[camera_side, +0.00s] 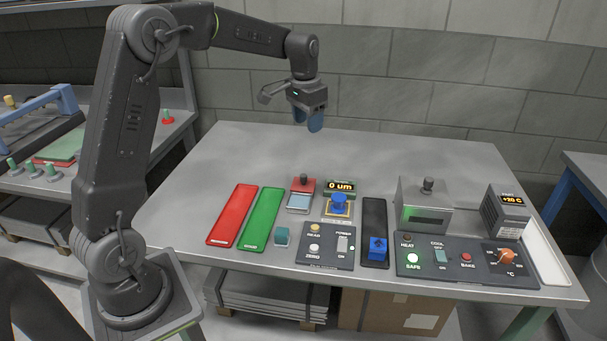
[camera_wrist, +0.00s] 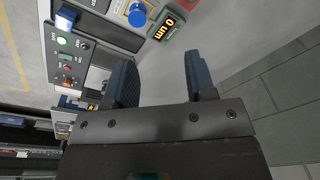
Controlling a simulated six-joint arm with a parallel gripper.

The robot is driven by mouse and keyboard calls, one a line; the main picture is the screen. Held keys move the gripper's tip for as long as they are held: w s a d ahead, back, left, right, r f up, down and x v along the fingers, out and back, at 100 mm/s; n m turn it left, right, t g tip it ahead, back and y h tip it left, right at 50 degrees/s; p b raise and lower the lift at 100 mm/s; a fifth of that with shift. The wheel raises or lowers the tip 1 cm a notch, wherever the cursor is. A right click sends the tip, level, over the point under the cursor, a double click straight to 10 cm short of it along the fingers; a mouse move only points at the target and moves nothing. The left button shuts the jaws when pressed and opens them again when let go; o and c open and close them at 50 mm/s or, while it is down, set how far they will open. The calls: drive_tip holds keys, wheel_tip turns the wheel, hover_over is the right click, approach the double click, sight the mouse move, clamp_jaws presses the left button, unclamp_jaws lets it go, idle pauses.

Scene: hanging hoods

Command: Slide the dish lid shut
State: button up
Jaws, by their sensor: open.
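A small dish (camera_side: 298,202) with a pale blue inside sits on the grey table in the side view. A red lid (camera_side: 308,187) with a dark knob lies at its back edge, and the pale inside shows uncovered in front of it. I take this to be the dish lid. My gripper (camera_side: 308,122) is open and empty, raised above the back of the table, behind the dish. In the wrist view my gripper (camera_wrist: 158,72) shows its two blue fingers apart with nothing between them. I cannot make out the dish or lid in the wrist view.
A "0 um" display (camera_side: 340,187) and blue-knobbed gauge (camera_side: 339,205) stand right of the dish. Red (camera_side: 232,216) and green (camera_side: 262,219) strips lie left. A grey hood with a knob (camera_side: 424,207) and control panel (camera_side: 466,260) are further right. The back table is clear.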

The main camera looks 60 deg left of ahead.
drive_tip(key=g, duration=0.1)
approach(304, 175)
wheel_tip(304, 175, down, 9)
drive_tip(key=shift+a+f, duration=0.15)
drive_tip(key=shift+f, duration=0.05)
idle(0.3)
clamp_jaws()
idle(0.4)
